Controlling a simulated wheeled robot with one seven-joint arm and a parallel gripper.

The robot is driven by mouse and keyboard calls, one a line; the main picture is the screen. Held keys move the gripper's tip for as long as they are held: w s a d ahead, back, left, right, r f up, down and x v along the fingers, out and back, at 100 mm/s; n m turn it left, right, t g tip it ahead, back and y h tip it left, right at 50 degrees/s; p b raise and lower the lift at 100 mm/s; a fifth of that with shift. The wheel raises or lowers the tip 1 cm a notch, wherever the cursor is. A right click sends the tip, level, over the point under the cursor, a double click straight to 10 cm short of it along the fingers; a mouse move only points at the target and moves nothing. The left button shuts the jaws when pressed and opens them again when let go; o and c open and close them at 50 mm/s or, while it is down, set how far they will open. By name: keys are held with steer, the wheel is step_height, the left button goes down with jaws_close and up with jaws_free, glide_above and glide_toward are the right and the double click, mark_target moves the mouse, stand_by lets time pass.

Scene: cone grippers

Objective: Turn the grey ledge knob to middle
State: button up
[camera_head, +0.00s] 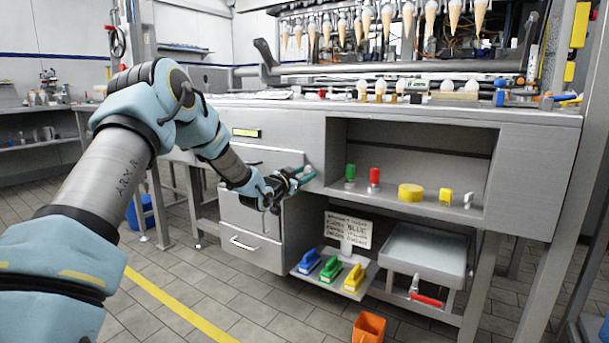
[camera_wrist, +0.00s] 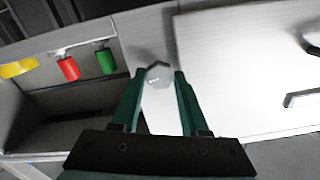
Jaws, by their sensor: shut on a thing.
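A grey faceted knob (camera_wrist: 159,74) shows in the wrist view, on the light grey front panel. A small mark shows on its face, but I cannot read which position it points to. My gripper (camera_wrist: 158,80) has its two green fingers closed on either side of this knob. In the head view my gripper (camera_head: 306,174) is at the cabinet front, by the left edge of the open shelf. The knob is hidden there behind the fingers.
On the open shelf stand a green-topped piece (camera_head: 350,174), a red-topped piece (camera_head: 374,178) and a yellow round block (camera_head: 411,192). A drawer handle (camera_head: 243,243) is lower left. Below are coloured brushes (camera_head: 331,268), a sign (camera_head: 348,231) and a metal tray (camera_head: 425,253).

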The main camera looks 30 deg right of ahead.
jaws_close()
steer(key=shift+n, duration=0.3)
steer(key=n+p, duration=0.1)
steer(key=n, duration=0.1)
steer(key=shift+n+p, duration=0.35)
steer(key=shift+n, duration=0.05)
steer(key=n+p, duration=0.1)
steer(key=n, duration=0.2)
steer(key=shift+n, duration=0.4)
steer(key=n+p, duration=0.1)
steer(key=n, duration=0.3)
steer(key=shift+p, duration=0.4)
steer(key=n, duration=0.4)
steer(key=shift+p, duration=0.4)
steer(key=shift+n, duration=0.4)
